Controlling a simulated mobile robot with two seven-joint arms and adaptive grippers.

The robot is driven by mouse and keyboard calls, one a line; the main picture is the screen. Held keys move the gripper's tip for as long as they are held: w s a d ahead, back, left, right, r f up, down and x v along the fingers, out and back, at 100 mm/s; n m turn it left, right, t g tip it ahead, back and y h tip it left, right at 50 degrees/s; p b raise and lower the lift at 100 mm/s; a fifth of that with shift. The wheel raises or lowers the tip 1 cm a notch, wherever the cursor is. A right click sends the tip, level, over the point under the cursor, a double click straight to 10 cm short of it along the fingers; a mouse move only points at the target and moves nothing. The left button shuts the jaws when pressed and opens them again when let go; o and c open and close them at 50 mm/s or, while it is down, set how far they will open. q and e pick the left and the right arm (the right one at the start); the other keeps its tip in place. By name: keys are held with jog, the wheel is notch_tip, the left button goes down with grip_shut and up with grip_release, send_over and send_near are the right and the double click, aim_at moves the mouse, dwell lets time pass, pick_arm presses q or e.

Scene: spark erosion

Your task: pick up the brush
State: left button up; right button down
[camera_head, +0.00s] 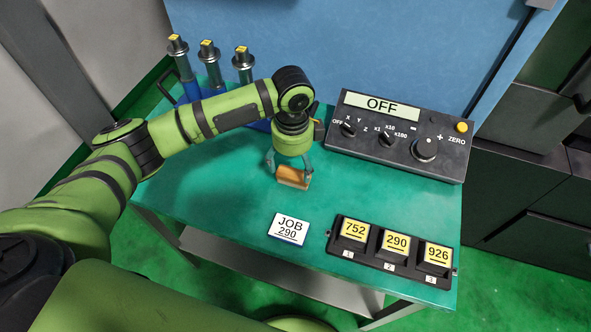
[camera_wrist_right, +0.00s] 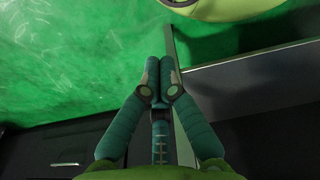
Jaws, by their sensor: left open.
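A small orange-brown block with a pale lower edge, which looks like the brush (camera_head: 294,178), lies on the green tabletop (camera_head: 225,205) near the middle. My left gripper (camera_head: 289,172) points down over it from above, with its fingers apart on either side of the block. I cannot tell whether the fingers touch it. The gripper and wrist hide its upper and far parts. In the right wrist view, my right gripper (camera_wrist_right: 160,85) has its fingertips together with nothing visible between them, away from the tabletop.
A dark control box (camera_head: 400,133) reading OFF stands at the back right. Several holders with metal tools (camera_head: 208,52) stand at the back left. A JOB 290 card (camera_head: 288,229) and a black tray (camera_head: 341,245) with numbered yellow labels lie at the front. The left front tabletop is clear.

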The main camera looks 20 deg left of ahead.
aim_at(292, 176)
pick_arm(q)
notch_tip(292, 176, down, 3)
jog(key=shift+s+a+p, duration=0.1)
jog(key=shift+p, duration=0.65)
notch_tip(292, 176, down, 2)
jog(key=shift+f, duration=0.25)
jog(key=shift+f+p, duration=0.3)
jog(key=shift+f, duration=0.15)
jog(key=shift+c, duration=0.5)
jog(key=c, duration=1.2)
pick_arm(e)
jog(key=shift+s+r, duration=0.3)
jog(key=shift+r, duration=0.25)
jog(key=shift+s+r, duration=0.3)
jog(key=shift+r, duration=0.25)
